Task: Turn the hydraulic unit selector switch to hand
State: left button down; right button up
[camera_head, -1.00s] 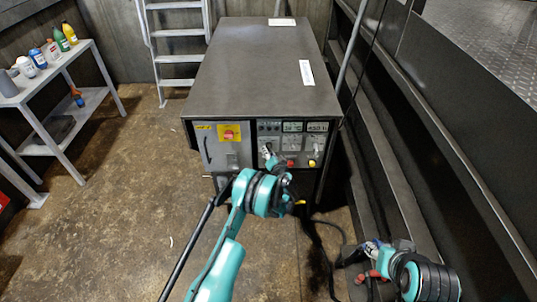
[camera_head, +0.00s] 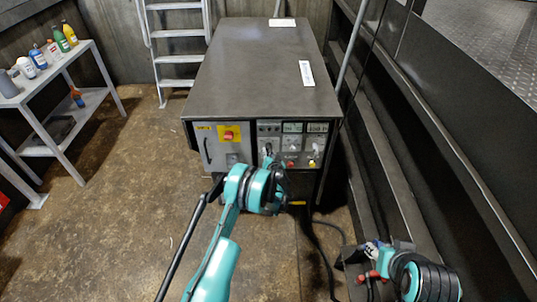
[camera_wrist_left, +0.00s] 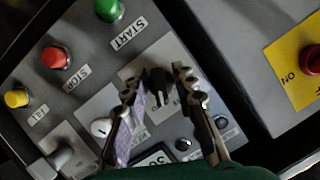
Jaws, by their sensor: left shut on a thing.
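The hydraulic unit cabinet (camera_head: 265,70) stands ahead with its control panel facing me. In the left wrist view, the black selector switch (camera_wrist_left: 158,82) sits on a pale plate between the fingers of my left gripper (camera_wrist_left: 157,92). The fingers are shut on it, one on each side. The plate's lettering is partly covered, so I cannot read the switch position. In the head view the left gripper (camera_head: 268,160) is at the panel and hides the switch. My right gripper (camera_head: 372,263) is low at the right, away from the cabinet; its jaws are unclear.
The wrist view shows a green START button (camera_wrist_left: 109,9), a red STOP button (camera_wrist_left: 56,57) and a yellow button (camera_wrist_left: 17,98). A red switch on a yellow plate (camera_head: 229,133) is left on the cabinet. A bottle-laden shelf (camera_head: 62,82) stands left; dark machinery walls the right.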

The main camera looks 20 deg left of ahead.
aim_at(270, 150)
pick_arm(q)
jog(key=n+h, duration=0.3)
jog(key=n, duration=0.2)
jog(key=shift+t+h, duration=0.3)
jog(key=shift+t, duration=0.1)
jog(key=n+t+h, duration=0.1)
jog(key=n+h, duration=0.1)
jog(key=n, duration=0.2)
jog(key=shift+h, duration=0.3)
jog(key=shift+d+n, duration=0.1)
jog(key=shift+n, duration=0.3)
jog(key=c, duration=1.6)
grip_release()
jog(key=shift+t, duration=0.3)
notch_tip(270, 150, up, 9)
jog(key=shift+d+r, duration=0.1)
jog(key=shift+r, duration=0.4)
